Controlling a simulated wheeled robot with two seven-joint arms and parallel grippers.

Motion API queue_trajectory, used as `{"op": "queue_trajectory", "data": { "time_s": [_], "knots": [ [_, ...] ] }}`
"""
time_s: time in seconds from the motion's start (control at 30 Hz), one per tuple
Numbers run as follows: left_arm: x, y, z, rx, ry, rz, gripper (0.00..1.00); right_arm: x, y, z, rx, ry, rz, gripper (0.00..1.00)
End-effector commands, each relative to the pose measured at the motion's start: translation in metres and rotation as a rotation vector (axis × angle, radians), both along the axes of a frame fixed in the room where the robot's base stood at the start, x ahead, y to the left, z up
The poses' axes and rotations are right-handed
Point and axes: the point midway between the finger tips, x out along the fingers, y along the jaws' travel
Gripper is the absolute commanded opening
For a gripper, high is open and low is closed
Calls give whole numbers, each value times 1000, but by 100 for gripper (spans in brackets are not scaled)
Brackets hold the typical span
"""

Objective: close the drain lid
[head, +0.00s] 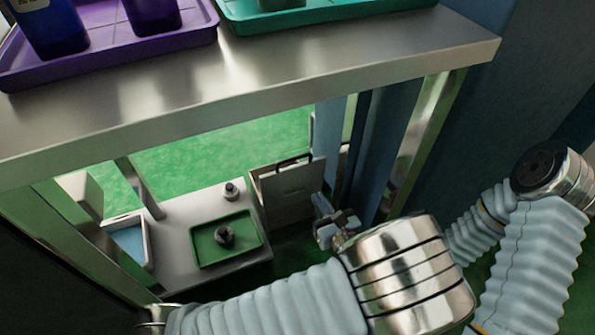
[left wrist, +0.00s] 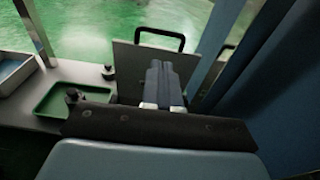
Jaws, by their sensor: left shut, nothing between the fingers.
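The drain lid is a grey panel (head: 290,192) with a black bar handle (head: 294,162) along its top edge. It stands raised at the right end of a low grey bench. In the left wrist view the lid (left wrist: 128,65) is behind my fingers, with its handle (left wrist: 160,38) above their tips. My left gripper (head: 325,222) is at the lower right of the lid in the head view. Its fingers (left wrist: 164,66) are together and empty. I cannot tell whether they touch the lid. The drain opening is not clearly visible. My right gripper is not in view.
A green tray (head: 250,240) with a dark knob-like part lies on the low bench (head: 180,240) left of the lid. A blue-lined white tray (head: 147,245) is farther left. A steel shelf (head: 250,85) overhangs the area, and blue posts (head: 380,145) stand right of the lid.

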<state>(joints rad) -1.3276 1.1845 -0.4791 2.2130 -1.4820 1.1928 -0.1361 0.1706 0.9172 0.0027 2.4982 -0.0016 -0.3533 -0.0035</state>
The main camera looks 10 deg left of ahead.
Motion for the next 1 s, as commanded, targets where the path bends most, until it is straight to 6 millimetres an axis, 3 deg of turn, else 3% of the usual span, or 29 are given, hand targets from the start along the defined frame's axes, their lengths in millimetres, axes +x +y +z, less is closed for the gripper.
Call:
{"op": "queue_trajectory", "data": {
  "time_s": [0.17, 0.6, 0.8, 1.0],
  "knots": [
    [20, 14, -2, 5, -5, 1, 0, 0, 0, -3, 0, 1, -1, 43],
    [93, 63, -13, 1, -2, 2, 0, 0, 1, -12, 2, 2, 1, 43],
    [109, 73, -15, 1, -1, 0, 0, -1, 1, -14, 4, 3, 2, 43],
    [112, 76, -15, 1, -1, 0, 0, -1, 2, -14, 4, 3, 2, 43]
  ]
}}
